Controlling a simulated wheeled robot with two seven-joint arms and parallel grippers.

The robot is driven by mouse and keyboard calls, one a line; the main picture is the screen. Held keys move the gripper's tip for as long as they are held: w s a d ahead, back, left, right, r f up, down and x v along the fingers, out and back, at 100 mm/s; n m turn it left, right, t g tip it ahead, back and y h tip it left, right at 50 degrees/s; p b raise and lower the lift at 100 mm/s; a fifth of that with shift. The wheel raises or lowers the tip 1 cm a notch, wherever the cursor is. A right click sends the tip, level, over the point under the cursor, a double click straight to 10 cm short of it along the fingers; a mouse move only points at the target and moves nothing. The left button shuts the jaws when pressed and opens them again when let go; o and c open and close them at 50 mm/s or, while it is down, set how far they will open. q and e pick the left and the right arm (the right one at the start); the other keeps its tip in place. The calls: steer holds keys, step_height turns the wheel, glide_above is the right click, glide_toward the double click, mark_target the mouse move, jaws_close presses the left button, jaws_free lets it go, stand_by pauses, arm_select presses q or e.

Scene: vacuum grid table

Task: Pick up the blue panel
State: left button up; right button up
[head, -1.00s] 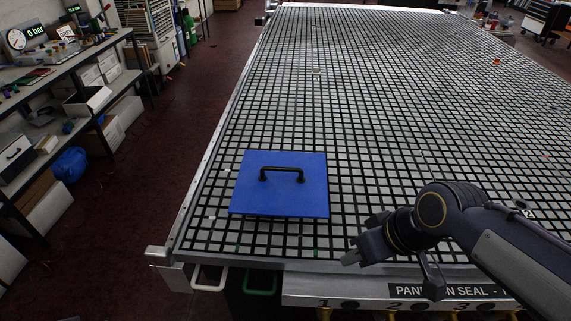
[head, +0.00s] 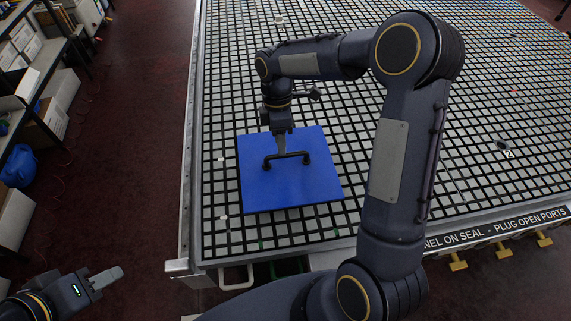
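The blue panel (head: 305,187) lies flat on the grid table (head: 222,238) near its front left corner. A black bar handle (head: 292,155) stands up from the panel. My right gripper (head: 281,148) points down at the handle from behind, its finger overlapping the bar in the picture. I cannot tell whether it touches the bar, or whether its fingers are open or shut, as they show edge-on. My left gripper (head: 108,279) is at the lower left, off the table and well away from the panel.
A shelf rack (head: 40,85) with boxes stands at the left, across a strip of dark red floor (head: 120,150). The front edge bears a label strip (head: 500,229) and yellow valves (head: 503,251). The grid around the panel is clear.

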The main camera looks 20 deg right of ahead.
mark_target(287, 160)
steer(key=f+b, duration=0.1)
steer(key=s+f+b, duration=0.1)
steer(key=f+b, duration=0.2)
steer(key=f, duration=0.1)
steer(key=shift+s+d, duration=0.35)
steer(key=shift+r, duration=0.1)
jaws_close()
